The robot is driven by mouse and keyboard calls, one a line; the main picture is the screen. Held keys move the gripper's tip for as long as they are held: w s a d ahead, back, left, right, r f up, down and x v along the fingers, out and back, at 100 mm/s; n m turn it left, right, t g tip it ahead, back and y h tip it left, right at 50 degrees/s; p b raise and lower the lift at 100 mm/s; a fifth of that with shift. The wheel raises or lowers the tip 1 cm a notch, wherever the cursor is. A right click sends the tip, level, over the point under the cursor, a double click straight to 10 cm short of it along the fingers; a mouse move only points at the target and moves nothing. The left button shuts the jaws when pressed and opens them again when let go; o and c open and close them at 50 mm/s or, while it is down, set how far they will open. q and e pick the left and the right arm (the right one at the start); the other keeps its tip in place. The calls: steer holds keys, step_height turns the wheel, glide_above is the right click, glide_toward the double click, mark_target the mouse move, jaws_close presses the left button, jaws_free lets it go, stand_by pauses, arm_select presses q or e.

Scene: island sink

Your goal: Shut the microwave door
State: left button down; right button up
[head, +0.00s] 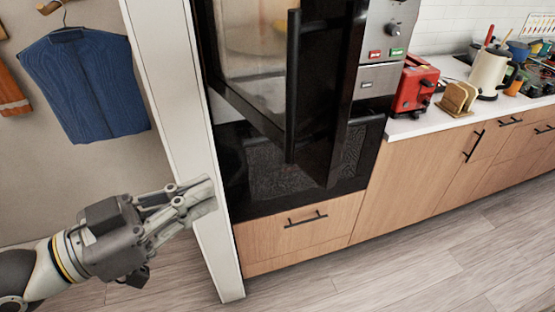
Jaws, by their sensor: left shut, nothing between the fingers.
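The microwave door (338,80) is black with a glass window and a long vertical dark handle (293,85). It stands partly open, its lower edge slanting out toward me and its free side on the right. The control panel (390,40) with knobs is right of it. Part of the interior shows blurred through the glass. My left gripper (205,194) is shut and empty, at the lower left, in front of the white side panel. It is below and left of the door, apart from it. My right gripper is out of view.
A dark oven front (250,165) and a wooden drawer (305,222) lie below the door. The white side panel (170,80) rises on the left. A counter (430,118) at right holds a red toaster (413,85) and a kettle (489,72). The floor in front is clear.

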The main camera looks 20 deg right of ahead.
arm_select(q)
steer(key=p+x, duration=0.7)
steer(key=x, duration=0.7)
steer(key=shift+w, duration=0.2)
